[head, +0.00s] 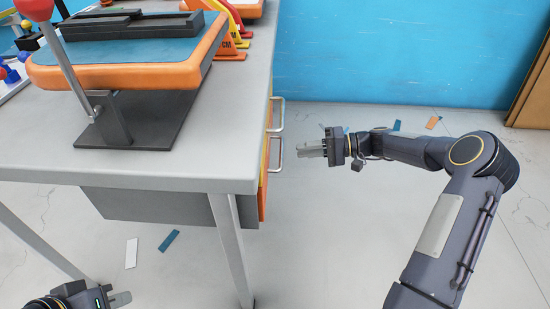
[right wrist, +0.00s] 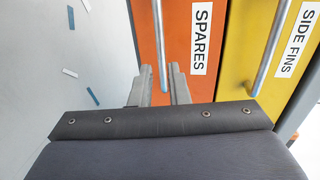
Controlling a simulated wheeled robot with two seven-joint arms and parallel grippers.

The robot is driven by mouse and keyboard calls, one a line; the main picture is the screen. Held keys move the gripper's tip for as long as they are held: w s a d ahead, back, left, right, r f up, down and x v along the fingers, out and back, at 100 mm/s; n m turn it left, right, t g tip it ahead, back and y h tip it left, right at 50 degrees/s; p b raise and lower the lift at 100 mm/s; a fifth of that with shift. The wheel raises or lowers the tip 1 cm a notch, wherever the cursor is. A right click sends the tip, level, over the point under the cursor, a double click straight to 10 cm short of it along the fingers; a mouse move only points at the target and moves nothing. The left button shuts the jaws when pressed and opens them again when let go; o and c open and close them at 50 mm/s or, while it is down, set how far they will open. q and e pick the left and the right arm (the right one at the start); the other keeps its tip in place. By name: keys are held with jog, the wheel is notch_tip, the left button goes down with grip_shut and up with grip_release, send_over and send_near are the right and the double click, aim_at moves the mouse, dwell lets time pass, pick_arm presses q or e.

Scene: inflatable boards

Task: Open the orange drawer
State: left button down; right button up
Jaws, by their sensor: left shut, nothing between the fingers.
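The orange drawer (right wrist: 178,30), labelled SPARES, fills the middle of the right wrist view, its front flush with its neighbour. Its bar handle (right wrist: 158,40) shows there in front of the orange face. In the head view only a sliver of orange front (head: 262,205) shows under the table edge. My right gripper (right wrist: 160,80) is open, with the handle's near end appearing between its fingertips; I cannot tell whether they touch. In the head view my right gripper (head: 302,150) is just right of the lower handle (head: 276,155). My left gripper (head: 120,299) is shut and empty at bottom left.
A yellow drawer (right wrist: 245,50), labelled SIDE FINS, with its own handle (right wrist: 272,45) adjoins the orange one. The table (head: 130,172) carries an orange-edged stand (head: 190,75). Several scraps lie on the floor (head: 320,250), which is otherwise clear right of the table.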

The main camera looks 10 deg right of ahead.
aim_at(282, 151)
jog(key=b+x, duration=0.2)
jog(key=x, duration=0.5)
jog(key=shift+a, duration=0.2)
grip_shut()
